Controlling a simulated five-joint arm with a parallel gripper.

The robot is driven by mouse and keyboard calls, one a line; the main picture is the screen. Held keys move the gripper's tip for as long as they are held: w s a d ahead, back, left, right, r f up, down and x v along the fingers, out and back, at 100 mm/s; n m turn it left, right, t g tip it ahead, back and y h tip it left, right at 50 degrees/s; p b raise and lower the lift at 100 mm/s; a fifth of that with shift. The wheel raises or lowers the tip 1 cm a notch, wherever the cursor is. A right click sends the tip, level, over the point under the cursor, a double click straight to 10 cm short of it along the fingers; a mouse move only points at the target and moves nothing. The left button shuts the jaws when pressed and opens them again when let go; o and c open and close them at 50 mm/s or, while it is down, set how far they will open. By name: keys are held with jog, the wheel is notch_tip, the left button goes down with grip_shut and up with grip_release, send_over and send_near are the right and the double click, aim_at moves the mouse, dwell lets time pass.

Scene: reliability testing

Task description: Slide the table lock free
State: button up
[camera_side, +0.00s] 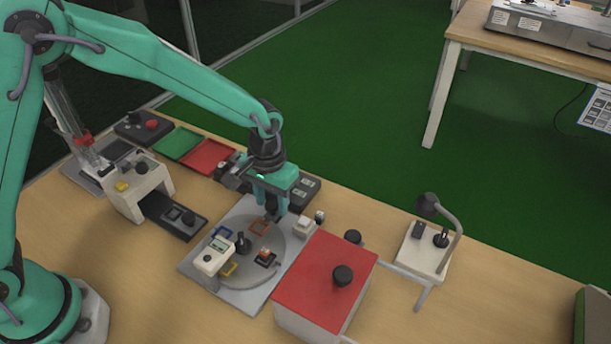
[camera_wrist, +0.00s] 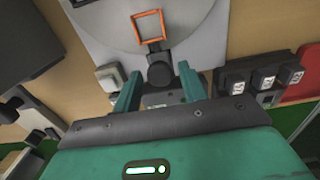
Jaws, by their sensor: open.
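The rotary table is a grey round disc on a square plate (camera_side: 206,272), with colored square frames on it; its disc (camera_wrist: 105,30) fills the top of the wrist view. A black lock piece (camera_wrist: 158,74) sits at the disc's edge beside an orange frame (camera_wrist: 148,26). My gripper (camera_side: 275,213) is over the far edge of the table in the side view. In the wrist view my gripper (camera_wrist: 156,68) is open, with one finger on each side of the black piece. Gaps show on both sides, and I see no grip. In the side view the gripper mostly hides this piece.
A red-topped box (camera_side: 318,268) with a black knob stands right of the table. A white device (camera_side: 214,255) stands at the table's front left. A small pale block (camera_side: 304,227) is close right of my gripper. Green (camera_side: 176,142) and red (camera_side: 208,156) trays lie behind.

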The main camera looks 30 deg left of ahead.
jog(key=shift+c, duration=0.2)
jog(key=c, duration=0.5)
jog(key=shift+w, duration=0.85)
jog(key=shift+w+r, duration=0.1)
jog(key=shift+w, duration=0.05)
jog(key=o, duration=0.5)
jog(key=shift+o, duration=0.2)
notch_tip(320, 180, up, 5)
jog(key=shift+f, duration=0.1)
dwell(0.3)
